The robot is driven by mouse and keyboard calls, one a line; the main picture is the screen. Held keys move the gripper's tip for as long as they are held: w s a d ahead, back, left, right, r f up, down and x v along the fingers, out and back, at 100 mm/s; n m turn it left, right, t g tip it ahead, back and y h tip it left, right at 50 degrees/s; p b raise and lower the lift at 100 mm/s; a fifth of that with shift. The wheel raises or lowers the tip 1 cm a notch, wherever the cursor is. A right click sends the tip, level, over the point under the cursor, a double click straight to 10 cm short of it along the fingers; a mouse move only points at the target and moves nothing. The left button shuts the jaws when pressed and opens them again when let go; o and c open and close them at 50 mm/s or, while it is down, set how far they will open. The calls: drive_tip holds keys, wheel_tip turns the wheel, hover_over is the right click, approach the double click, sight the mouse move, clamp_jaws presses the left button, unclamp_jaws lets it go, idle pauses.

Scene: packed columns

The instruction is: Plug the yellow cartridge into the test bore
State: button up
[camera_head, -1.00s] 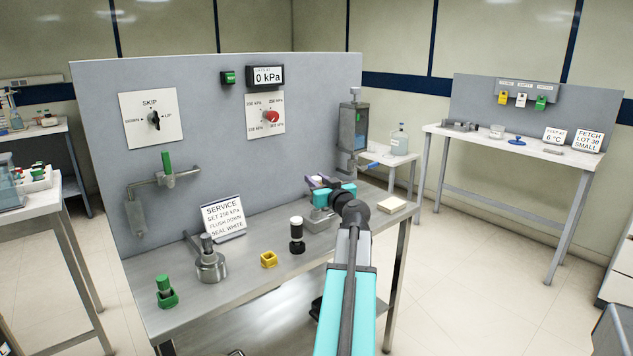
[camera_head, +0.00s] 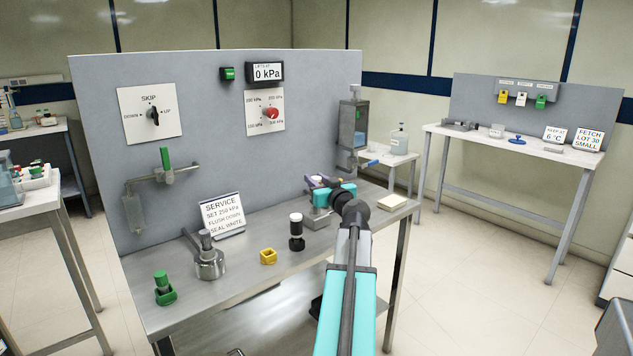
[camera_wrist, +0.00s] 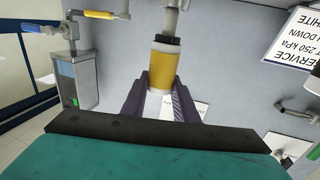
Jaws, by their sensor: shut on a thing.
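My gripper (camera_head: 318,184) is over the right part of the steel bench, at a small metal block (camera_head: 319,219). In the wrist view its purple fingers (camera_wrist: 161,97) are shut on the yellow cartridge (camera_wrist: 162,69), one on each side of its body. The cartridge has a white band and a black end, which points away from the gripper. A grey metal post (camera_wrist: 172,17) stands right at that black end; whether they touch I cannot tell. In the head view the cartridge is mostly hidden by the gripper. I cannot make out the test bore's opening.
On the bench stand a yellow holder (camera_head: 268,257), a black cartridge with a white top (camera_head: 296,232), a metal pot with a lever (camera_head: 209,262) and a green cartridge in its holder (camera_head: 164,290). A service sign (camera_head: 222,215) leans behind. The gauge (camera_head: 265,73) reads 0 kPa.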

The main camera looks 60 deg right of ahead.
drive_tip(key=shift+f+b, duration=1.05)
drive_tip(key=shift+b, duration=0.5)
idle(0.4)
drive_tip(key=o, duration=1.1)
drive_tip(key=shift+o, duration=0.2)
drive_tip(key=shift+s+a, duration=0.1)
drive_tip(key=b+v, duration=0.5)
drive_tip(key=v, duration=0.8)
drive_tip(key=shift+s, duration=0.2)
drive_tip(key=shift+a, duration=0.15)
drive_tip(key=shift+s, duration=0.15)
